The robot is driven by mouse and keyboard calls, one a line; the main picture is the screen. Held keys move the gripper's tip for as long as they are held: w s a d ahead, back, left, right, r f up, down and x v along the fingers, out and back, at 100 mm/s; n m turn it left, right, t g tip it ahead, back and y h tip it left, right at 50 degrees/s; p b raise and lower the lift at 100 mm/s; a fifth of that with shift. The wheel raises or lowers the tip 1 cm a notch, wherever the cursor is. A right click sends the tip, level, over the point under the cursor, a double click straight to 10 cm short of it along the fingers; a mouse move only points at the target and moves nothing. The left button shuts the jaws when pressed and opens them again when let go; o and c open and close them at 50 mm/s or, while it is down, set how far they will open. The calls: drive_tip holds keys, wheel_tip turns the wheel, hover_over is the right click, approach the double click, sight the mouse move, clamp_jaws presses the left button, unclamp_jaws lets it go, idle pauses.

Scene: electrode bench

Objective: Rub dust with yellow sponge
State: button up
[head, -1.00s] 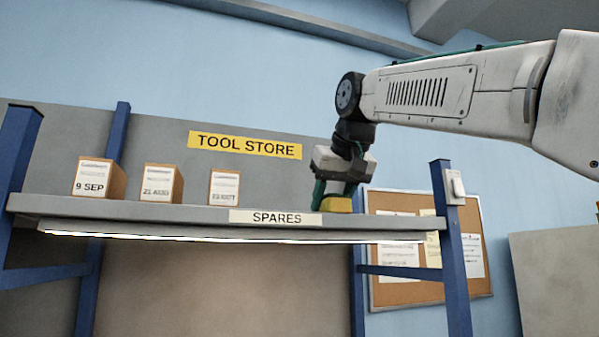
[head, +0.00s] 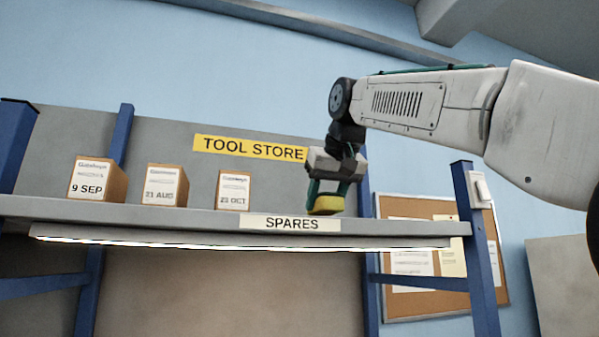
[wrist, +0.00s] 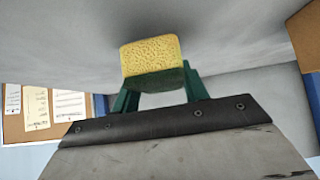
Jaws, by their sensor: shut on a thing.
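The yellow sponge (head: 326,204) is held between the green fingers of my gripper (head: 329,192), at the right part of the shelf, just above or at its front edge. In the wrist view the sponge (wrist: 152,57) shows a porous yellow face and a dark green lower side, with the green fingers of my gripper (wrist: 160,90) on either side of it. My gripper is shut on it. I cannot tell whether the sponge touches the shelf. No dust can be made out; the shelf's top is hidden from the low head view.
The shelf (head: 130,215) carries boxes marked 9 SEP (head: 97,180), 21 AUG (head: 165,186) and 23 OCT (head: 233,190) left of my gripper. A blue post (head: 476,240) with a switch (head: 480,188) stands at the right. A corkboard (head: 440,255) hangs behind.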

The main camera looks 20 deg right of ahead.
drive_tip(key=shift+w+d+r, duration=0.1)
drive_tip(key=shift+d+r, duration=0.25)
drive_tip(key=shift+d, duration=0.3)
drive_tip(key=shift+d+r, duration=0.1)
drive_tip(key=shift+r, duration=2.4)
